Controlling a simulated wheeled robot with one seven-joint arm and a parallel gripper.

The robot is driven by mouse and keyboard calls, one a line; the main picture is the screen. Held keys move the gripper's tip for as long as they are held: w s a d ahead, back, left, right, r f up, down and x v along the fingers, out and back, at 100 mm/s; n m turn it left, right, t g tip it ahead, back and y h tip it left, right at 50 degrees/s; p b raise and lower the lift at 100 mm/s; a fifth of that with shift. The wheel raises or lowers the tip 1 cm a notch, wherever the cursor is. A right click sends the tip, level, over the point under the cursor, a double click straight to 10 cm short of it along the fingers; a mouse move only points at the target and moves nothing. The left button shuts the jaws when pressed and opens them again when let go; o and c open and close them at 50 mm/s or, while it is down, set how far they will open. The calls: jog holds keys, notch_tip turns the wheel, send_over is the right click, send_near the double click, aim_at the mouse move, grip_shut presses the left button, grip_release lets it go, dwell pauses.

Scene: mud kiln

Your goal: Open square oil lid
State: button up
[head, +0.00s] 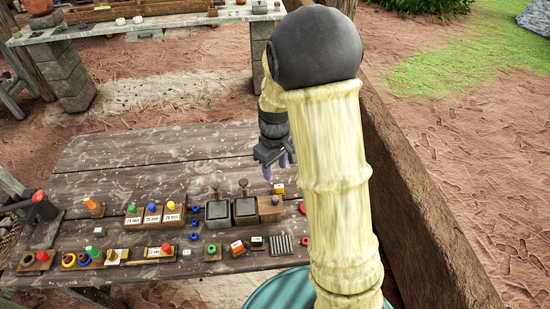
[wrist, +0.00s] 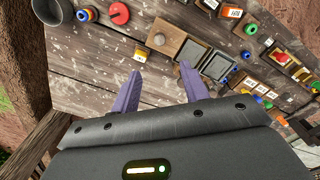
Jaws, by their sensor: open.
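Two dark square containers, a left one (head: 217,212) and a right one (head: 245,211), stand side by side on the table, with a wooden box (head: 270,208) at their right. They look like the square oil set, but I cannot tell which piece is the lid. The wrist view also shows the dark containers (wrist: 191,53) and the wooden box (wrist: 166,38), ahead of my fingers. My gripper (head: 275,167) has purple fingers, is open and empty, and hangs above the table behind the boxes. It also shows in the wrist view (wrist: 160,72), apart from everything.
Labelled blocks with coloured knobs (head: 152,214) stand left of the containers. Small parts, rings and a ribbed plate (head: 281,245) lie along the front of the table (head: 130,165). The table's back part is clear. A wooden beam (head: 420,190) runs along the right.

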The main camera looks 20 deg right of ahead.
notch_tip(320, 180, up, 4)
jog(key=shift+f, duration=0.25)
jog(key=shift+s, duration=0.1)
jog(key=s+r+m+t, duration=0.1)
jog(key=s+m, duration=0.5)
jog(key=s, duration=0.6)
jog(key=shift+s+r+t, duration=0.35)
jog(key=shift+s+t, duration=0.05)
jog(key=shift+t, duration=0.4)
